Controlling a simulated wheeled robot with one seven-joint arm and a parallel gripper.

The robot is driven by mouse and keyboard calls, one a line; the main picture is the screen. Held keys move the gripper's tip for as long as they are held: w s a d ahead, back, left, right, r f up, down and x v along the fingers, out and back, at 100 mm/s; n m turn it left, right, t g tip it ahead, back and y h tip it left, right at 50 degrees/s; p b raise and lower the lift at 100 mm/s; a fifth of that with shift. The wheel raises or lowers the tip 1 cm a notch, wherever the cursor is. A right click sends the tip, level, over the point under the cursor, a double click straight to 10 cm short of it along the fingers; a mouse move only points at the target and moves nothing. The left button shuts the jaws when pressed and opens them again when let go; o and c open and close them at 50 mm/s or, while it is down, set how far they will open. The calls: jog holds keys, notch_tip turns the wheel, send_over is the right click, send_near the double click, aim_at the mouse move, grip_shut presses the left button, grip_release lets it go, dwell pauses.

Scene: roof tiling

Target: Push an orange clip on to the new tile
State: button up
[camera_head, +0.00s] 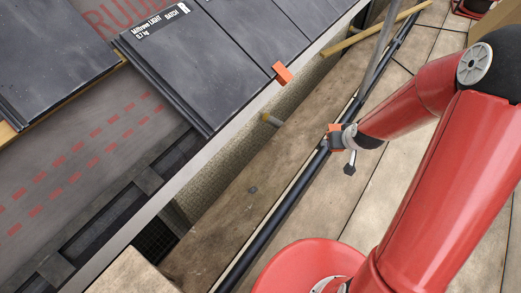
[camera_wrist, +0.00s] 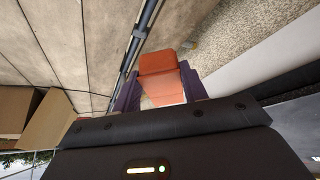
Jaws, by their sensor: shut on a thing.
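An orange clip (camera_wrist: 160,75) sits between the two purple fingers of my gripper (camera_wrist: 158,92) in the wrist view. My gripper (camera_head: 334,141) is shut on it. In the head view the held clip shows as a small orange patch (camera_head: 334,128), out over the boards beside the roof edge, apart from the tiles. A dark tile with a white printed label (camera_head: 175,65) lies at the upper left, its lower edge along the pale eave strip. Another orange clip (camera_head: 282,73) sits at the lower edge of the tile row, right of the labelled tile.
Left of the labelled tile is bare grey underlay (camera_head: 75,165) with red dashes, then another dark tile (camera_head: 50,50). A dark pole (camera_head: 285,200) runs along the boards below my gripper. A cardboard box (camera_wrist: 45,125) shows in the wrist view.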

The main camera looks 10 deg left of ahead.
jog(key=a+f+n+y+b, duration=0.1)
jog(key=a+f+n+y, duration=0.15)
jog(key=a, duration=0.35)
jog(key=a+f+n+y+b, duration=0.1)
jog(key=a+f+n+y, duration=0.1)
jog(key=a+n, duration=0.35)
jog(key=s+a+r+n+y, duration=0.1)
jog(key=a+y, duration=0.1)
jog(key=a, duration=0.6)
jog(key=s+a+r+n+g+y, duration=0.1)
jog(key=a, duration=0.7)
jog(key=shift+s+r+g+y+p, duration=0.15)
jog(key=shift+s+g+y+p, duration=0.15)
jog(key=shift+s+y+p, duration=0.1)
jog(key=shift+w+a+r+p, duration=0.3)
jog(key=shift+a+r, duration=0.1)
jog(key=shift+a, duration=0.2)
jog(key=shift+w+a+r+p, duration=0.25)
jog(key=shift+a+r, duration=0.2)
jog(key=shift+a, duration=0.15)
jog(key=shift+w+a+r+p, duration=0.3)
jog(key=shift+a+r, duration=0.1)
jog(key=shift+a, duration=0.2)
dwell(1.9)
jog(key=o, duration=1.5)
jog(key=shift+c, duration=0.2)
